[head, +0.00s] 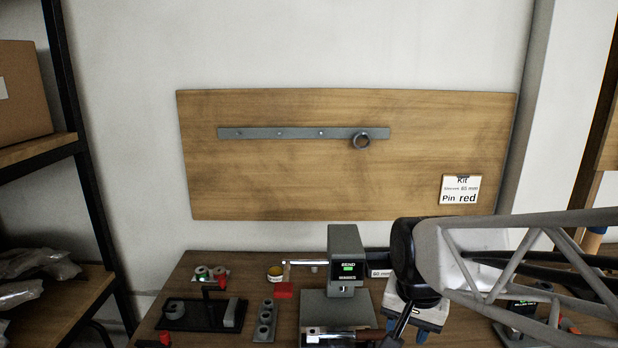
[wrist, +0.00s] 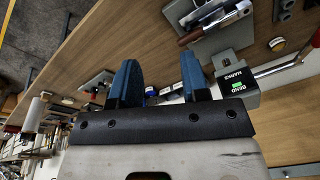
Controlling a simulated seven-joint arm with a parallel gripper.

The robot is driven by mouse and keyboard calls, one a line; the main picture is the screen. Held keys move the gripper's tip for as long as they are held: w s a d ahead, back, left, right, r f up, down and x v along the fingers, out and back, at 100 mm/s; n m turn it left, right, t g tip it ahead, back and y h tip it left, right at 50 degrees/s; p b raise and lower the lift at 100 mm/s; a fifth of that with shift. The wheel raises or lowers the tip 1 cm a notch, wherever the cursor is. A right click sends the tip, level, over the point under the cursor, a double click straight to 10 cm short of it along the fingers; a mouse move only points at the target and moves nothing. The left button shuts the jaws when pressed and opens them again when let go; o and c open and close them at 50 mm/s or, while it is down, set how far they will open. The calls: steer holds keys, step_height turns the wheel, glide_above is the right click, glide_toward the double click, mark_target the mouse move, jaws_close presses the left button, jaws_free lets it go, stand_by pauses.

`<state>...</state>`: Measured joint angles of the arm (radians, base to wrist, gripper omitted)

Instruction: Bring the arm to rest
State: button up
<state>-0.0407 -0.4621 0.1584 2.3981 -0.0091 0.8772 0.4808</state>
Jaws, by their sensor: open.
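My gripper (head: 408,322) hangs over the right half of the wooden bench (head: 187,272) in the head view, just right of the grey device marked BEND. In the wrist view, my gripper (wrist: 158,78) shows its two blue fingers spread apart. Nothing is held between them. The arm reaches in from the right edge of the head view. The bench area behind the arm is partly hidden.
The grey BEND device (head: 347,240) stands close left of my gripper, with a red-ended lever. A black tray (head: 185,323) and a grey block with rings (head: 265,322) are further left. A wooden board (head: 300,180) with a kit card (head: 460,189) hangs behind.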

steer(key=s+d+r+n, duration=0.2)
steer(key=s+n, duration=0.2)
steer(key=s, duration=0.5)
steer(key=shift+s+n+t, duration=0.2)
steer(key=shift+n+t, duration=0.1)
steer(key=shift+n, duration=0.1)
stand_by(0.7)
